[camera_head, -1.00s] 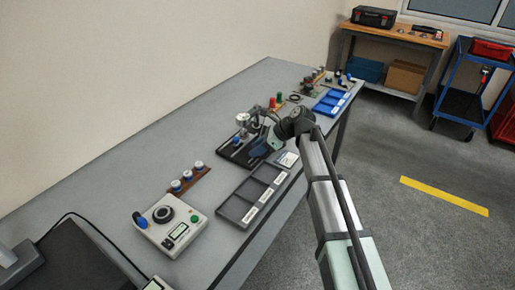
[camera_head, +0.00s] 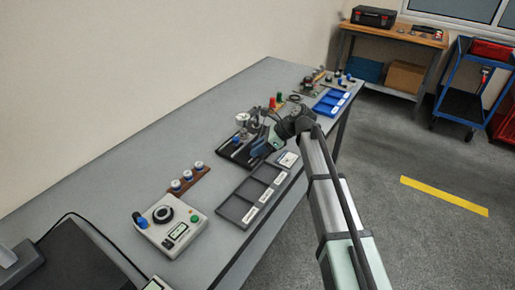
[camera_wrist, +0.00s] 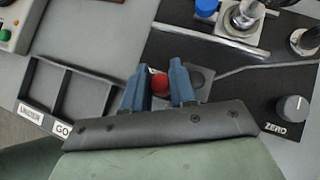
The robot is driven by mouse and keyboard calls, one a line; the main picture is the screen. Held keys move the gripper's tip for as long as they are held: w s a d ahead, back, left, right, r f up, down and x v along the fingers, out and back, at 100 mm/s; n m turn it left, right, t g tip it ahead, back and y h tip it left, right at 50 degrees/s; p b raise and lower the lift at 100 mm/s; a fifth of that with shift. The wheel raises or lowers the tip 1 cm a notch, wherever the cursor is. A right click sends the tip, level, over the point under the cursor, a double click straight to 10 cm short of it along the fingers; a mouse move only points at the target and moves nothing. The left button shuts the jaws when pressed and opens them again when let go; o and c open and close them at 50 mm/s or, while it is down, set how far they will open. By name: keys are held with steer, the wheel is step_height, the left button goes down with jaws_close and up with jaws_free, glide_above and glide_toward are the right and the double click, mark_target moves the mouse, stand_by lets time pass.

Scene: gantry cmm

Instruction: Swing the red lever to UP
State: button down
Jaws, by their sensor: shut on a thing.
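In the wrist view the red lever's round knob (camera_wrist: 159,84) sits between the blue fingers of my gripper (camera_wrist: 158,88), which is shut on it. Only the red knob shows. The rest of the lever is hidden, and I cannot read an UP mark. The lever's mount is on the dark base of a bench instrument (camera_wrist: 240,75). In the head view my gripper (camera_head: 262,148) is at the right side of that instrument (camera_head: 236,150), and the red knob is hidden there.
In the wrist view a ZERO knob (camera_wrist: 292,105) and a blue cap (camera_wrist: 206,8) are on the instrument. A grey sorting tray (camera_head: 236,208) lies in front of it. A control box (camera_head: 170,224), a rack of small cylinders (camera_head: 188,178) and a blue tray (camera_head: 325,106) are farther off.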

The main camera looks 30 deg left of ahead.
steer(key=n+g+h, duration=0.1)
steer(key=n, duration=0.1)
steer(key=w+d+n+g+h, duration=0.1)
steer(key=n, duration=0.1)
steer(key=shift+w+n+g, duration=0.15)
steer(key=shift+n+g, duration=0.15)
steer(key=shift+g, duration=0.1)
steer(key=shift+w+d+n+g+h, duration=0.25)
steer(key=shift+n+g+h, duration=0.15)
steer(key=shift+n+h, duration=0.4)
steer(key=shift+w+d+n+g+h, duration=0.2)
steer(key=shift+n+g+h, duration=0.25)
steer(key=shift+n, duration=0.65)
steer(key=c, duration=1.2)
jaws_free()
